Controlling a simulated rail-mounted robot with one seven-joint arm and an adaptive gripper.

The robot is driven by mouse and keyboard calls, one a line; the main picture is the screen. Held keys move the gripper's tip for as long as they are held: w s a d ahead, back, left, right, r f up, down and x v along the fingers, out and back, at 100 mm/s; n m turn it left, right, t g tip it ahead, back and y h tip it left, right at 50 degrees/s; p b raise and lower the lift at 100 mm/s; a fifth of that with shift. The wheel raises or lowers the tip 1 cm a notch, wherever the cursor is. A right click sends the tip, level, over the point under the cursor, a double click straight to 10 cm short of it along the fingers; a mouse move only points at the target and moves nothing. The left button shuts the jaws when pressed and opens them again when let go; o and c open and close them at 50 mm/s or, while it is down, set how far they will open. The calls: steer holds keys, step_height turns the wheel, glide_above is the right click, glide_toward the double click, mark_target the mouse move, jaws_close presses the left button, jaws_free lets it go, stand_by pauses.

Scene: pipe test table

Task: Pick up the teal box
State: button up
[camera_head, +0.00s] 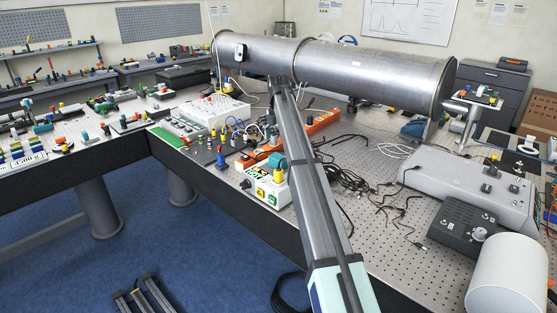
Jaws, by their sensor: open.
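A small teal block (277,160) shows near the middle of the view, above a white instrument with yellow and green parts (268,186) near the table's front edge. I cannot tell whether it is the teal box, or whether it rests on the instrument or stands behind it. My gripper is not in view.
A large metal pipe (380,75) spans above the perforated table (385,255). An orange power strip (320,123), dark loose cables (350,180), a grey instrument (470,185) and a dark control box (462,224) crowd the table. The blue floor (190,260) is mostly clear.

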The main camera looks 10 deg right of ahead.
mark_target(278, 156)
steer(key=shift+f, duration=0.9)
steer(key=shift+s+f+p, duration=0.2)
steer(key=shift+f+p, duration=0.25)
steer(key=shift+p, duration=0.05)
steer(key=f+p, duration=0.1)
steer(key=f, duration=0.3)
steer(key=shift+s+f+p, duration=0.15)
steer(key=shift+s+p, duration=0.05)
steer(key=shift+p, duration=0.15)
steer(key=c, duration=1.3)
